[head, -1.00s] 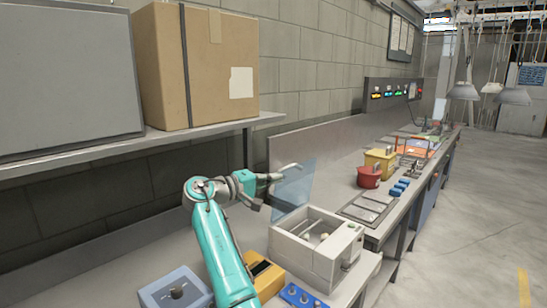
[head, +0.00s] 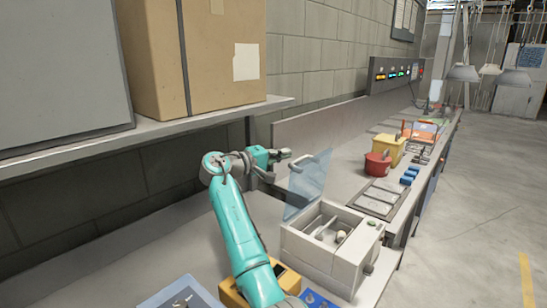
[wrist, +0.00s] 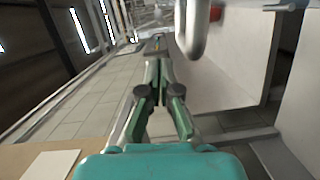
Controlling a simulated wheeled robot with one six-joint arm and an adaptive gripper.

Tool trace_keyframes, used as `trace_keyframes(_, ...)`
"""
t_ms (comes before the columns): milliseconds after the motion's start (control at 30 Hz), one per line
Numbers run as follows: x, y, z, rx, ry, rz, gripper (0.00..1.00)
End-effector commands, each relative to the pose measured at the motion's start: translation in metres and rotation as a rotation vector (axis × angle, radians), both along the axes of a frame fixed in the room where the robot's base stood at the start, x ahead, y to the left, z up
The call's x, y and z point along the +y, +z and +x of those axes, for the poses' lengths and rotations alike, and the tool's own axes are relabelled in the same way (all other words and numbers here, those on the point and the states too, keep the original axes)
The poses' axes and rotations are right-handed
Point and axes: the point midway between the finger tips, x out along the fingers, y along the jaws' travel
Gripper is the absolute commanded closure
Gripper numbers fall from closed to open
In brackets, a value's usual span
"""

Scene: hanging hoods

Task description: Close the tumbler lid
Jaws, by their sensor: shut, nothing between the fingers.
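The tumbler (head: 330,245) is a pale box on the bench, its open top showing a divided inside with small round pieces. Its translucent blue lid (head: 308,185) stands raised at the back left edge, with a pale curved handle (head: 301,163) near its top. My gripper (head: 287,154) is shut and empty, on the left side of the lid near the handle. I cannot tell whether it touches. In the wrist view, the closed fingers (wrist: 158,45) point away beside a pale curved bar (wrist: 193,30), which looks like the handle.
A shelf (head: 150,130) with a large cardboard box (head: 195,60) and a grey panel is above left. A yellow-orange box (head: 235,295) and a blue-grey box (head: 180,294) are in front. Flat panels (head: 378,198), a red pot (head: 377,165) and a yellow bin (head: 390,148) lie beyond the tumbler.

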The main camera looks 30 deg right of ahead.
Motion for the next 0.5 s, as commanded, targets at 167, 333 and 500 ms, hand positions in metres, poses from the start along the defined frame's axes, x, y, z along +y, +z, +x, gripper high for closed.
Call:
trace_keyframes(167,-0.029,0.000,0.003,-0.001,-0.001,0.001,1.00)
trace_keyframes(333,-0.040,-0.003,-0.008,-0.003,0.001,0.000,1.00)
trace_keyframes(500,-0.045,-0.005,-0.023,-0.003,0.001,0.000,1.00)
